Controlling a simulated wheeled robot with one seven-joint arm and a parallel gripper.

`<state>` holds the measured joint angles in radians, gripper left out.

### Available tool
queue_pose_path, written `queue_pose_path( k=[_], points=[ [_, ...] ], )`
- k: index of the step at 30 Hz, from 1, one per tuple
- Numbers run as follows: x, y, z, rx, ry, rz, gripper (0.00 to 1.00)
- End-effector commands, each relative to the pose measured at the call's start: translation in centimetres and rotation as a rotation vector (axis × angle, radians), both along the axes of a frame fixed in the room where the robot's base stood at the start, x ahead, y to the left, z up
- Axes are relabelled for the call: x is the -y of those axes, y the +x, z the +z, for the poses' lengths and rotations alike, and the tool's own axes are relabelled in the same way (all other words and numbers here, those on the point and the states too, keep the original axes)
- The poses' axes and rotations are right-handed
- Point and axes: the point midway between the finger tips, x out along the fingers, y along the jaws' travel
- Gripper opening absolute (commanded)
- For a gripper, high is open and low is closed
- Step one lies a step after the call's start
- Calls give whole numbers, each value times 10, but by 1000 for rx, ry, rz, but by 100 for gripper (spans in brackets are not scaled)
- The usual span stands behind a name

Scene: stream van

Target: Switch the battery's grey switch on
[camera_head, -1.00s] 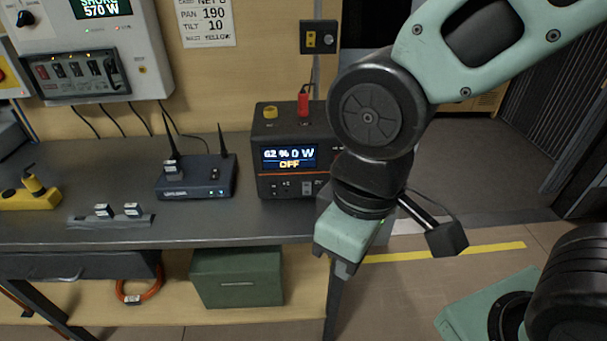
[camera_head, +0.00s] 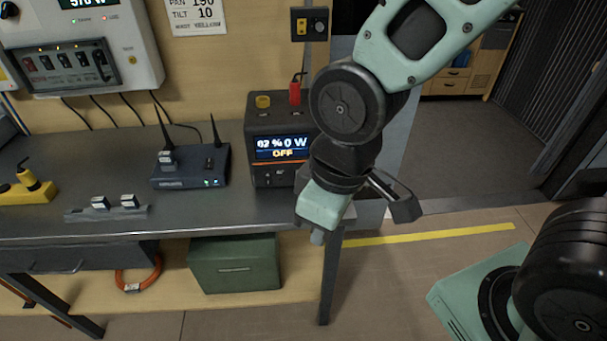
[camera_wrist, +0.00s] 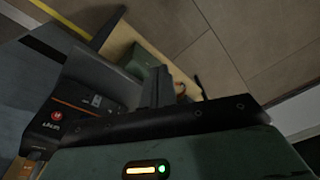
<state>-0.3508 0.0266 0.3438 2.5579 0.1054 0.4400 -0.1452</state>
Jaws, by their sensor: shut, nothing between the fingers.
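The battery (camera_head: 257,122) is a dark box at the right end of the bench in the head view. Its lit display reads a percentage, 0 W and OFF. Its lower right front is hidden behind my arm, and I cannot make out the grey switch there. In the wrist view the battery's front (camera_wrist: 75,108) is at left, tilted, with a red round mark. A small pale patch (camera_wrist: 97,100) on it may be the switch. My gripper (camera_head: 317,237) is shut and empty, pointing down before the bench's right front edge; its fingers (camera_wrist: 157,88) show in the wrist view.
A router (camera_head: 190,168) with two antennas stands left of the battery. A switch strip (camera_head: 105,212) and a yellow plug block (camera_head: 25,190) lie further left. A green box (camera_head: 235,263) sits on the shelf below.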

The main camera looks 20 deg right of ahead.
Motion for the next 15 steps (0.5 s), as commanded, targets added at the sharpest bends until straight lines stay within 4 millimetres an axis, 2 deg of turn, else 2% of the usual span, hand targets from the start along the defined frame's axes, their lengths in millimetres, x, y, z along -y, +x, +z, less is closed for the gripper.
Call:
queue_pose_path(
  k=[1,6,15],
  points=[
    [1,13,3,13,13,18,0],
    [5,59,-10,119,63,111,0],
    [34,120,-37,337,75,261,0]
  ],
)
